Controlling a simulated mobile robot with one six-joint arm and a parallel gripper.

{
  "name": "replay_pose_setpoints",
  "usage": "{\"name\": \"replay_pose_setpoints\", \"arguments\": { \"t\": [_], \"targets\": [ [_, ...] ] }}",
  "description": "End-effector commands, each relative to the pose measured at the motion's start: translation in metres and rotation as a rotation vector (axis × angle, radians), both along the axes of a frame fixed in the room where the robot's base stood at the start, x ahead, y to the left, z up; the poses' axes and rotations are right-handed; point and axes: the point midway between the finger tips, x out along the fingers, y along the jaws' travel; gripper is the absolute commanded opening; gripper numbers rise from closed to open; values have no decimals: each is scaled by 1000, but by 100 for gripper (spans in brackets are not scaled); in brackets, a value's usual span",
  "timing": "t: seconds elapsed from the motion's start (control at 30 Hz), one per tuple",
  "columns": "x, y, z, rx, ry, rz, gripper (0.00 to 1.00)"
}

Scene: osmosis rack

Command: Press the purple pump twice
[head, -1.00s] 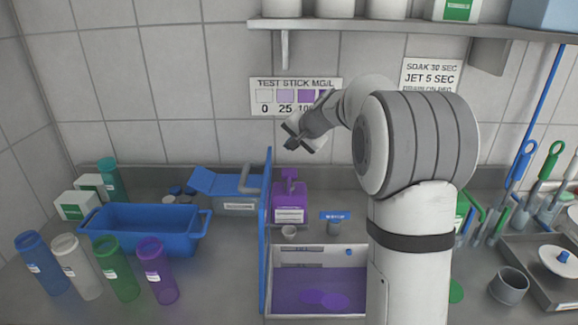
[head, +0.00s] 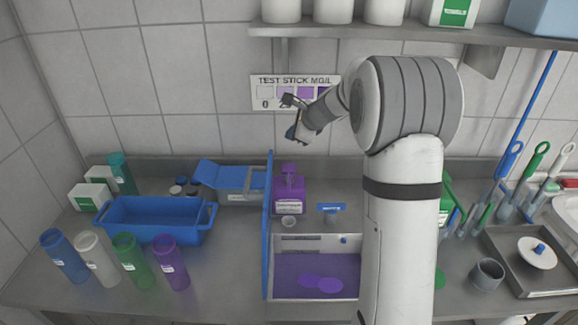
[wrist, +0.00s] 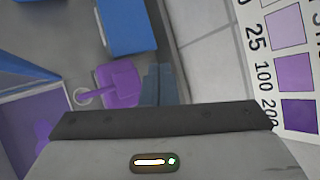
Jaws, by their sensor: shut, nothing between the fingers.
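The purple pump (head: 289,192) stands upright on the counter against the back wall, just right of a blue upright panel. Its spout and head point up in the head view. It also shows in the wrist view (wrist: 120,84), left of my fingers, with its spout reaching toward a small round cup (wrist: 82,96). My gripper (head: 291,133) is shut and empty. In the head view it appears above the pump head, with a visible gap, tilted down and left. In the wrist view the shut fingers (wrist: 158,85) appear beside the pump.
The blue panel (head: 268,225) rises close left of the pump. The small cup (head: 289,221) stands in front of it, and a purple-floored tray (head: 316,244) lies nearer. A shelf (head: 400,35) runs above my arm. Blue bin (head: 157,235) and several bottles stand left.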

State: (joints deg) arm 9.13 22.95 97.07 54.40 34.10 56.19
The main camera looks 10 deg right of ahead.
Motion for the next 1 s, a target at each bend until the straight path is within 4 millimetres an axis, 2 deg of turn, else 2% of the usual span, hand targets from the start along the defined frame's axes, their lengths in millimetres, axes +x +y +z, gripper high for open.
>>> {"name": "replay_pose_setpoints", "arguments": {
  "t": [0.27, 0.8, 1.0],
  "targets": [
    [0, 0, -9, -1, -1, 1, 0],
    [0, 0, -80, -2, 0, 3, 0],
    [0, 0, -89, -2, -1, 2, 0]
  ]
}}
